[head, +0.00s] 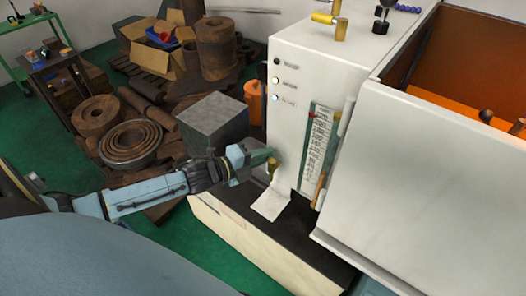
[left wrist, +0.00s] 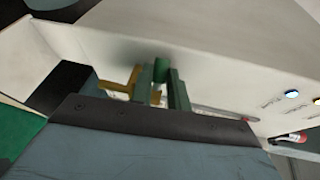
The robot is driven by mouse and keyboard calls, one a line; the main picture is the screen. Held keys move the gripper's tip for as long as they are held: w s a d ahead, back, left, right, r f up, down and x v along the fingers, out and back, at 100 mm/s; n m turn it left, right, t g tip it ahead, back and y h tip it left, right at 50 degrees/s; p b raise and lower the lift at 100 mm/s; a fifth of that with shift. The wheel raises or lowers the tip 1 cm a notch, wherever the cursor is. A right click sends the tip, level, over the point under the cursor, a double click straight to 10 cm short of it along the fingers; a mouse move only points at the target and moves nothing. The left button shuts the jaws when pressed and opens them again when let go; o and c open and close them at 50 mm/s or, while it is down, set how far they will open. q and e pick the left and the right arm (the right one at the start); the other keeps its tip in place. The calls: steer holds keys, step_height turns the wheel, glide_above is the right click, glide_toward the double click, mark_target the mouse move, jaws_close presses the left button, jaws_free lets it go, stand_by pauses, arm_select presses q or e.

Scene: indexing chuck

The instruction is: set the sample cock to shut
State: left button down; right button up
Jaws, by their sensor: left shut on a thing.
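The sample cock (head: 272,170) is a small brass tap low on the front of the white machine cabinet, above a pale strip. My left gripper (head: 263,157) reaches it from the left. In the left wrist view the brass body of the cock (left wrist: 122,86) shows to the left of the fingers. My left gripper (left wrist: 162,84) is shut on the cock's handle, with a green end (left wrist: 160,69) showing between the green fingers. The fingers hide part of the handle, and I cannot tell its exact angle. My right gripper is not in view.
The white cabinet (head: 310,62) carries indicator lights and a scale strip (head: 318,145). A large white panel (head: 425,175) stands at the right. A grey block (head: 213,122) and a heap of brown rings and cylinders lie behind my left arm. A dark ledge (head: 300,235) runs below the cock.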

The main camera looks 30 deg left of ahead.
arm_select(q)
steer(key=shift+s+d+f+n+y, duration=0.1)
steer(key=shift+s+n+y, duration=0.3)
steer(key=shift+n+y, duration=1.3)
steer(key=shift+s+d+r+n+y, duration=0.15)
steer(key=shift+s+n+y, duration=0.2)
steer(key=shift+n+y, duration=1.3)
steer(key=shift+s+d+f+n+y, duration=0.15)
steer(key=shift+s+n+y, duration=0.55)
steer(key=shift+y, duration=1.75)
steer(key=shift+w+n, duration=0.3)
steer(key=shift+n, duration=0.05)
steer(key=c, duration=1.3)
jaws_free()
steer(key=shift+t, duration=0.3)
steer(key=shift+c, duration=0.2)
steer(key=v, duration=0.7)
steer(key=shift+s+d, duration=0.15)
steer(key=shift+s, duration=0.05)
